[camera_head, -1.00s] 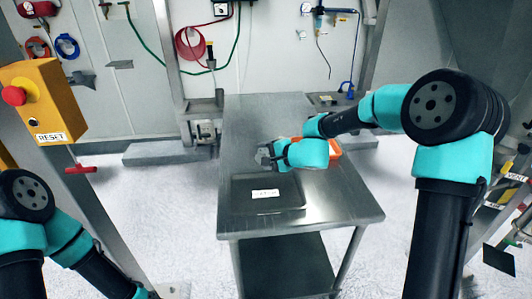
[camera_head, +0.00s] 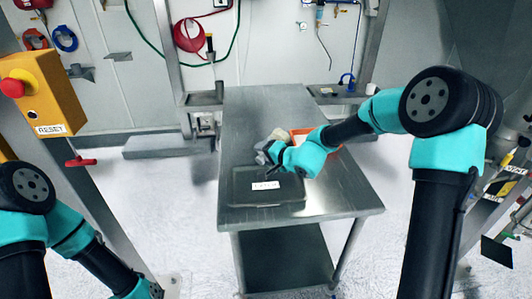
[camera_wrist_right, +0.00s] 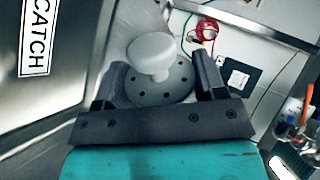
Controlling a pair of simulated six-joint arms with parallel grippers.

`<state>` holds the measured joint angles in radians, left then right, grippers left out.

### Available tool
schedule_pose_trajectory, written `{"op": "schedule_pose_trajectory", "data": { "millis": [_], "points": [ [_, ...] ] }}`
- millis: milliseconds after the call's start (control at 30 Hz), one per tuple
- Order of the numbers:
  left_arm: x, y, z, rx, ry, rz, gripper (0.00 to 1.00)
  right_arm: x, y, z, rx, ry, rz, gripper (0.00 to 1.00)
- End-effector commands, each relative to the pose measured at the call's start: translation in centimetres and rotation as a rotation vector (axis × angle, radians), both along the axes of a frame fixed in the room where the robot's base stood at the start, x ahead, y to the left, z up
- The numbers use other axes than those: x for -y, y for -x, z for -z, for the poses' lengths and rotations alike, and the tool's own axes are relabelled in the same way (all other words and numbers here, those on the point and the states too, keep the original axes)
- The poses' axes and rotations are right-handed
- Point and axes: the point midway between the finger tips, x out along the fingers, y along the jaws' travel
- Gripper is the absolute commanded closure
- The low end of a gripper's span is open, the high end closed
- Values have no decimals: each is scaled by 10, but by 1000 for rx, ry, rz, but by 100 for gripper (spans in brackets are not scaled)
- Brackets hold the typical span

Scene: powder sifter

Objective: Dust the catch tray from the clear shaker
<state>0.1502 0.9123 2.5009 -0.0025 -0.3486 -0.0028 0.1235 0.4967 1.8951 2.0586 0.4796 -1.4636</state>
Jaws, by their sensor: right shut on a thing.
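The catch tray (camera_head: 238,197) lies on the steel table, a shallow dark tray with a white label. Its CATCH label (camera_wrist_right: 38,40) fills the left of the right wrist view. My right gripper (camera_head: 265,156) is just above the tray's far edge, shut on the shaker. In the right wrist view the shaker (camera_wrist_right: 175,92) sits between the fingers (camera_wrist_right: 160,75), showing a grey disc with holes and a pale round part. A pale part of it (camera_head: 278,135) shows beyond the gripper in the head view, tilted. No falling powder can be made out. My left gripper is out of view.
An orange-edged container (camera_head: 334,153) stands behind my right wrist, partly hidden. The steel table (camera_head: 335,198) is bare to the right of the tray and at the far left. A yellow reset box (camera_head: 45,100) stands at the left, off the table.

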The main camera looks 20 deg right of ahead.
Motion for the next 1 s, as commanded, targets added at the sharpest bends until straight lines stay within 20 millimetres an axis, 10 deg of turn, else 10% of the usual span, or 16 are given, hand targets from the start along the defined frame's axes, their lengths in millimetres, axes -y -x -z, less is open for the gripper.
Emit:
{"op": "schedule_pose_trajectory", "data": {
  "millis": [1000],
  "points": [
    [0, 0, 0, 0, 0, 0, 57, 0, 0, 28, 222, 302, 2, 76]
  ]
}}
